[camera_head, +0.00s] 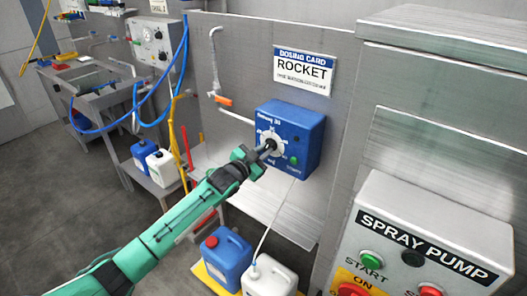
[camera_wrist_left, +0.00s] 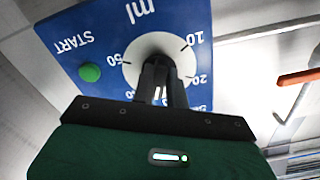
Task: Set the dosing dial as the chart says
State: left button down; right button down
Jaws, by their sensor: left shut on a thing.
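The blue dosing box (camera_head: 308,130) is on the metal wall panel, with a white dial plate (camera_head: 278,137) and a green button (camera_head: 294,160) on its face. My left gripper (camera_head: 268,147) reaches the dial and is shut on the dial knob, which its fingers mostly hide. In the left wrist view, the fingers (camera_wrist_left: 162,80) cover the middle of the white dial plate (camera_wrist_left: 135,72). Upside-down marks 10, 20 and 50 show around it; the pointer's setting cannot be read. The dosing card (camera_head: 302,71) above reads ROCKET; its smaller line is illegible. My right gripper is not in view.
A grey spray pump box (camera_head: 430,225) with buttons stands at the right front. A blue canister (camera_head: 226,255) and a white canister (camera_head: 270,278) with a thin tube stand below the dosing box. An orange-tipped tap (camera_head: 223,100) is left of the box.

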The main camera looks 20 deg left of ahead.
pick_arm(q)
jog(key=shift+s+d+r+n+p, duration=0.15)
jog(key=shift+n+p, duration=0.65)
jog(key=shift+n, duration=4.05)
jog(key=shift+d+n+p, duration=0.15)
jog(key=shift+n+p, duration=0.65)
jog(key=shift+n, duration=4)
jog(key=shift+s+d+r+n+p, duration=0.15)
jog(key=shift+n+p, duration=0.65)
jog(key=shift+n, duration=4.05)
jog(key=shift+w+f, duration=0.1)
jog(key=c, duration=1.4)
grip_release()
